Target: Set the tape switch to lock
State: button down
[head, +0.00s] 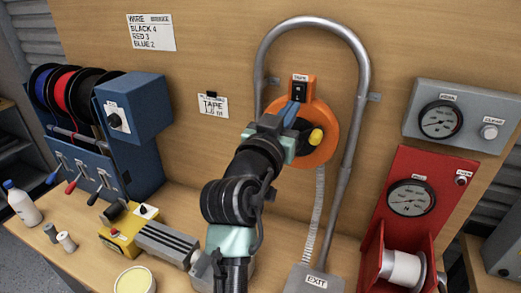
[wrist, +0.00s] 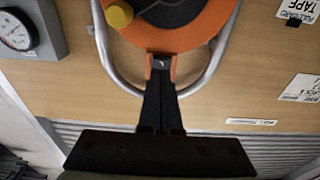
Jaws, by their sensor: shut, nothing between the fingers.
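The tape switch (head: 299,90) is a small black switch on an orange plate under a TAPE label, at the top of the round orange tape reel (head: 318,150) on the wooden back panel. In the upside-down wrist view the switch (wrist: 161,62) shows as a dark patch with a small white mark, with orange on both sides. My gripper (head: 294,111) is shut and empty, its fingertips right at the switch. In the wrist view the tips (wrist: 161,78) overlap its edge; I cannot tell whether they touch. The switch's setting is too small to read.
A grey metal pipe loop (head: 349,150) arches around the reel, close to my gripper. A yellow knob (head: 316,135) sticks out of the reel. A blue wire unit (head: 135,105) stands left, and a red gauge unit (head: 408,175) right.

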jog(key=r+b+v, duration=0.1)
jog(key=b+v, duration=0.2)
jog(key=v, duration=0.8)
jog(key=shift+f, duration=0.5)
jog(key=shift+s+a, duration=0.1)
